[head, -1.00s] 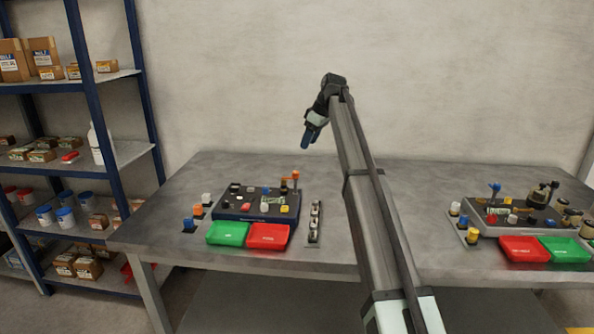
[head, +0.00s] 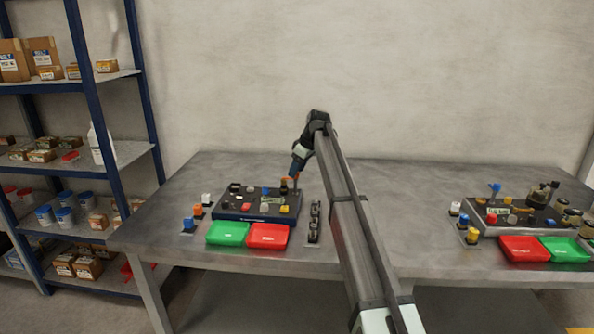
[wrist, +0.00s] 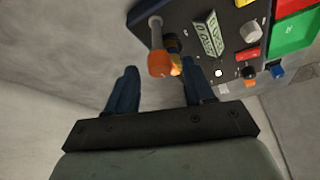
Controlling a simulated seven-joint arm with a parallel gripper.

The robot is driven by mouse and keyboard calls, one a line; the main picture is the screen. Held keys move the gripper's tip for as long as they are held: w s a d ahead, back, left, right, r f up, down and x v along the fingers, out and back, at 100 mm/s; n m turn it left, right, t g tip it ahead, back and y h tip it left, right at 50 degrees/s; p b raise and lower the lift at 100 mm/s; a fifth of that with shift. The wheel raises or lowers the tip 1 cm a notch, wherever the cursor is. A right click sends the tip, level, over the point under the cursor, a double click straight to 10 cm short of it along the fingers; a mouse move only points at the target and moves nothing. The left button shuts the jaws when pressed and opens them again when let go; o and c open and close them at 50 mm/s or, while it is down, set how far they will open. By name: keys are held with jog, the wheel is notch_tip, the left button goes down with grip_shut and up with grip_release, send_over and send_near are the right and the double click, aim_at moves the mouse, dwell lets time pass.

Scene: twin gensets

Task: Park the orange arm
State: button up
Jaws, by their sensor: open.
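The orange arm (wrist: 160,63) shows in the wrist view as an orange knob-like end on a grey stem at the edge of the left dark blue panel (head: 232,215). My gripper (wrist: 160,80) is open, its two blue fingers on either side of the orange end in the picture. I cannot tell whether the fingers touch it or how far above it they are. In the head view my gripper (head: 296,172) points down at the panel's back right corner, and the orange arm is mostly hidden there.
A black and yellow part (wrist: 175,45) stands close beside the orange arm. Green (head: 227,233) and red (head: 268,235) trays lie before the left panel, with a dark strip (head: 314,222) to its right. A second panel (head: 470,222) stands far right. The table's back is clear.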

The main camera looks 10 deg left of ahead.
jog(key=shift+a+f, duration=0.15)
jog(key=shift+f, duration=0.15)
grip_shut()
dwell(0.4)
